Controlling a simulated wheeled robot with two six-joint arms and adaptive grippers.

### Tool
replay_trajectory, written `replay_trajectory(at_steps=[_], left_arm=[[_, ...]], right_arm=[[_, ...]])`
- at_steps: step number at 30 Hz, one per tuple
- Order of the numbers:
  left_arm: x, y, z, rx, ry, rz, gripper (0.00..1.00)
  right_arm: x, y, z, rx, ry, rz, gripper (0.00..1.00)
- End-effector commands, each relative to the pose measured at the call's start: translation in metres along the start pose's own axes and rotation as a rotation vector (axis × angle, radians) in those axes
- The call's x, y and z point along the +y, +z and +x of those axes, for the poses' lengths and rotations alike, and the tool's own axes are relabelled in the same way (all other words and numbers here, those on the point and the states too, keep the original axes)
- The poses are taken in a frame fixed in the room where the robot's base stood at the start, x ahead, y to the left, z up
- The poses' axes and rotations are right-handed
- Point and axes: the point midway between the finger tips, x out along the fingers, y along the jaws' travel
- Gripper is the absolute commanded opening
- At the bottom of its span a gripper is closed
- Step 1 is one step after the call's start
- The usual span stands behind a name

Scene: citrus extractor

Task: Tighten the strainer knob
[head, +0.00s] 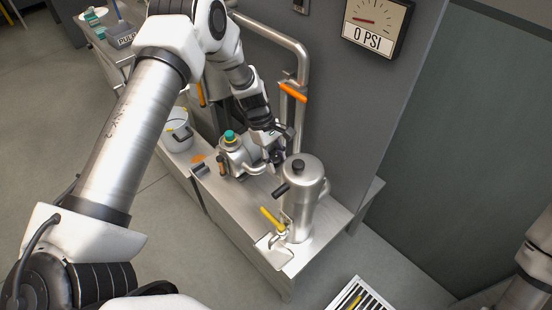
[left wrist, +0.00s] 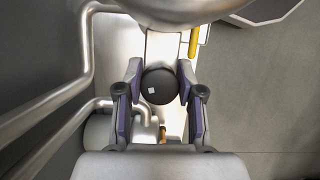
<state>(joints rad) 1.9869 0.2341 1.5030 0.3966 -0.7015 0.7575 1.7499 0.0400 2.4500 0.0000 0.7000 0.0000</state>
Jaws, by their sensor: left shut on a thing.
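The strainer knob (left wrist: 159,88) is a round black knob with a small white square mark, seen face-on in the left wrist view. My left gripper (left wrist: 159,78) has its purple-padded fingers on either side of the knob and is shut on it. In the head view my left gripper (head: 279,148) reaches down between the steel extractor body (head: 238,158) and a tall steel canister (head: 303,198). The knob is mostly hidden by the fingers there. My right gripper is out of view; only part of my right arm shows at the right edge.
The canister has a black top knob (head: 298,166) and a yellow-handled tap (head: 272,218) at its front. A steel pipe with an orange valve handle (head: 292,92) rises close behind my left gripper. A white bucket (head: 178,131) stands left. A gauge (head: 376,25) reads 0 PSI.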

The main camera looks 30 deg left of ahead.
Motion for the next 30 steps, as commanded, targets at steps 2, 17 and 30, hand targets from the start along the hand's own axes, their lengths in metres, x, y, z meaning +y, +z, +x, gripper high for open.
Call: replay_trajectory(at_steps=[2,17,30], left_arm=[[0.0014,-0.0006,-0.0008,0.002,-0.02,0.057,0.03],[0.0008,-0.0004,-0.0018,0.003,-0.104,0.263,0.03],[0.0013,-0.0003,-0.0026,0.004,-0.106,0.274,0.03]], right_arm=[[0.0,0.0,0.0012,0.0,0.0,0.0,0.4],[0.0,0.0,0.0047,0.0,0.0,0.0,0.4],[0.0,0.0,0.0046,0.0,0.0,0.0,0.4]])
